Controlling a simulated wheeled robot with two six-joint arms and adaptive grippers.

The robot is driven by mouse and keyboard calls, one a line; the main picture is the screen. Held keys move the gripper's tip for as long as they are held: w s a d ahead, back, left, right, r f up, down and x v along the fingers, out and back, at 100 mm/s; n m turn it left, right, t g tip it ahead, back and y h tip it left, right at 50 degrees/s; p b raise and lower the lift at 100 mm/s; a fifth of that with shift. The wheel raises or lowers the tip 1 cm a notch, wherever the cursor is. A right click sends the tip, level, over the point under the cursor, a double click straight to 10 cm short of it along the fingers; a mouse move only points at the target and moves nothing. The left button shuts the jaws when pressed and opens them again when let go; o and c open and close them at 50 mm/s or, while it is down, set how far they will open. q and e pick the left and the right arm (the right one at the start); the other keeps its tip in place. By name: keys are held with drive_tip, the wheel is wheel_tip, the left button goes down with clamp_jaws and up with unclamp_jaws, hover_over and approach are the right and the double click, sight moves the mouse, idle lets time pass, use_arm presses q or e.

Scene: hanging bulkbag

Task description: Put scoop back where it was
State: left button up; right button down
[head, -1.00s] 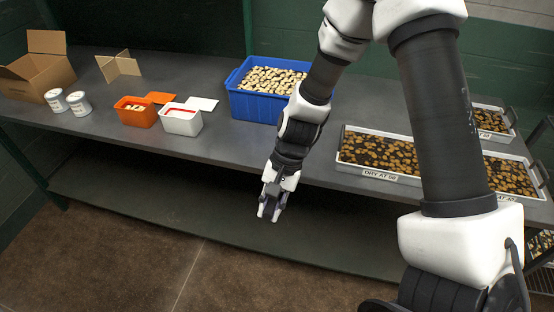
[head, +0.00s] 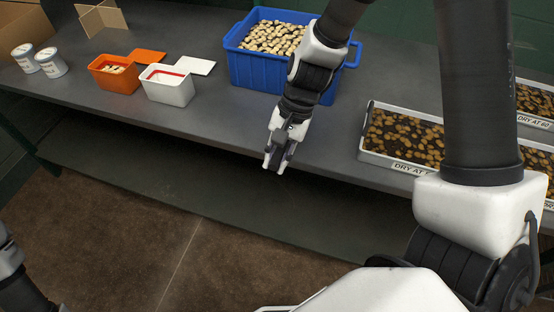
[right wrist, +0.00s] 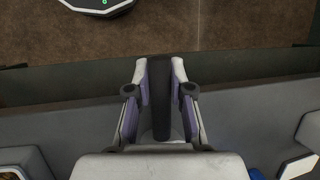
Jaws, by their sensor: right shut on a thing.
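My right gripper (head: 275,166) hangs in front of the blue crate, over the table's front edge in the head view. It is shut on a dark, narrow bar in the right wrist view (right wrist: 160,95), which looks like the handle of the scoop. The bar stands upright in that picture between the two fingers. The scoop's bowl cannot be made out, and in the head view the held scoop is hardly visible. The blue crate (head: 258,70) holds many pale pieces (head: 270,38). My left gripper is not in view; only part of my left arm shows at the lower left.
An orange tub (head: 115,78) and a white tub (head: 167,88) stand left of the crate, with lids behind them. Two white jars (head: 51,61) are further left. Labelled trays (head: 405,140) of brown pieces lie at the right. The table front (head: 215,120) is bare.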

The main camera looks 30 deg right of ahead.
drive_tip(key=shift+d, duration=0.1)
drive_tip(key=c, duration=1)
unclamp_jaws()
drive_tip(key=shift+s, duration=0.1)
drive_tip(key=shift+c, duration=0.2)
drive_tip(key=p+v, duration=0.2)
drive_tip(key=v, duration=1)
drive_tip(key=shift+r, duration=0.1)
